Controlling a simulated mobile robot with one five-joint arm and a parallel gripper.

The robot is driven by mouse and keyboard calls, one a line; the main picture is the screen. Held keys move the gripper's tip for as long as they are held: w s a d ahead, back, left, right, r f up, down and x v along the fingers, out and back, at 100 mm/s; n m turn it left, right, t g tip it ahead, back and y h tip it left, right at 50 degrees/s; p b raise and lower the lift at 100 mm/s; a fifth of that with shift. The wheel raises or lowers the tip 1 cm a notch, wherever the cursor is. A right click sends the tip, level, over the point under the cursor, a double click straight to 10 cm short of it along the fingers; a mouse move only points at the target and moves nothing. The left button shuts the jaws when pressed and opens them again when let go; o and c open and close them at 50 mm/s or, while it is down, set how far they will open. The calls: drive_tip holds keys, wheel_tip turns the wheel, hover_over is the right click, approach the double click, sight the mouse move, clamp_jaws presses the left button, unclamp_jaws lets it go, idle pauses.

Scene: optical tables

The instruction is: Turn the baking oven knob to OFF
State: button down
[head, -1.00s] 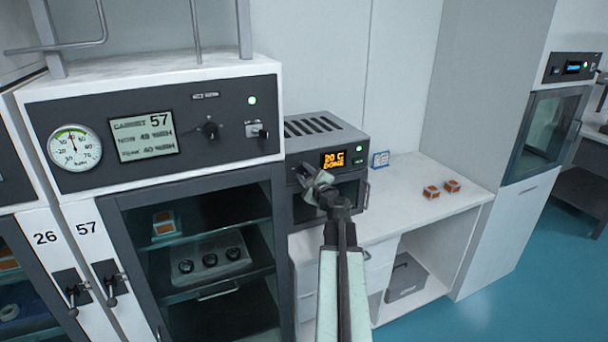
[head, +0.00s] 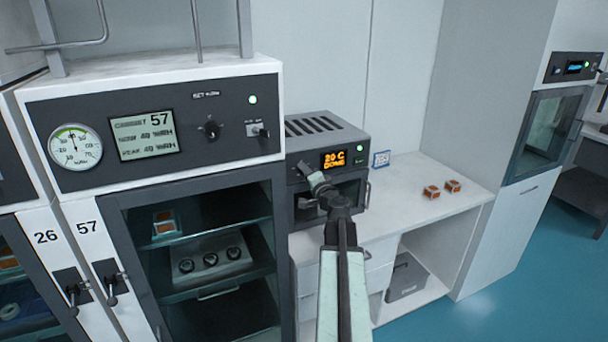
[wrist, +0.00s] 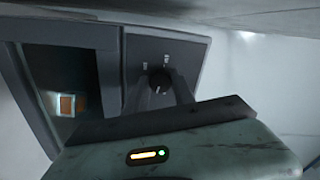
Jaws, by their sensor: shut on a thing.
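The baking oven (head: 345,136) is a small grey box on the white counter. Its orange display (head: 333,159) reads 20 C and DONE, and a green light is lit beside it. In the head view my gripper (head: 308,174) is at the left part of the oven front and hides the knob there. In the wrist view the round black knob (wrist: 159,81) sits on the dark panel between the fingers of my gripper (wrist: 161,90), which is shut on it. Small white marks surround the knob, too small to read surely.
Cabinet 57 (head: 265,85) stands close on the left, with its own dial and switch. A small blue-framed card (head: 381,159) and two orange-and-white blocks (head: 431,192) are on the counter (head: 405,215) to the right, where there is free room.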

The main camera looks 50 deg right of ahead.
drive_tip(key=shift+d+n, duration=0.15)
drive_tip(key=shift+n, duration=10.15)
drive_tip(key=c, duration=1.1)
unclamp_jaws()
drive_tip(key=shift+o, duration=0.2)
